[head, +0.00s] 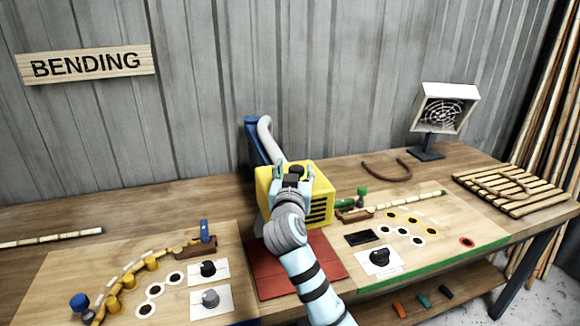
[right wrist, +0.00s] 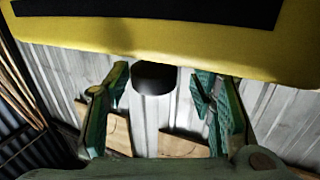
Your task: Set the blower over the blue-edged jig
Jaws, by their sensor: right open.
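The yellow blower (head: 318,188) has dark side vents and a pale grey curved pipe behind it. It stands at the back of a dark red pad (head: 320,258) at the middle of the bench. My right gripper (head: 294,176) is open at its top, around or just over a dark knob. In the right wrist view, the open green fingers (right wrist: 165,95) are either side of the dark knob (right wrist: 154,78), with the yellow body (right wrist: 160,35) above; contact is unclear. The blue-edged jig (head: 60,275) is the left board, its blue edge barely showing at the bottom. My left gripper is out of view.
A green-edged jig board (head: 450,250) lies right of the pad. A blue stand (head: 258,145) rises behind the blower. A boxed fan (head: 445,107), a bent brown rod (head: 388,172) and a slatted rack (head: 515,190) are at the right. The left back of the bench is mostly clear.

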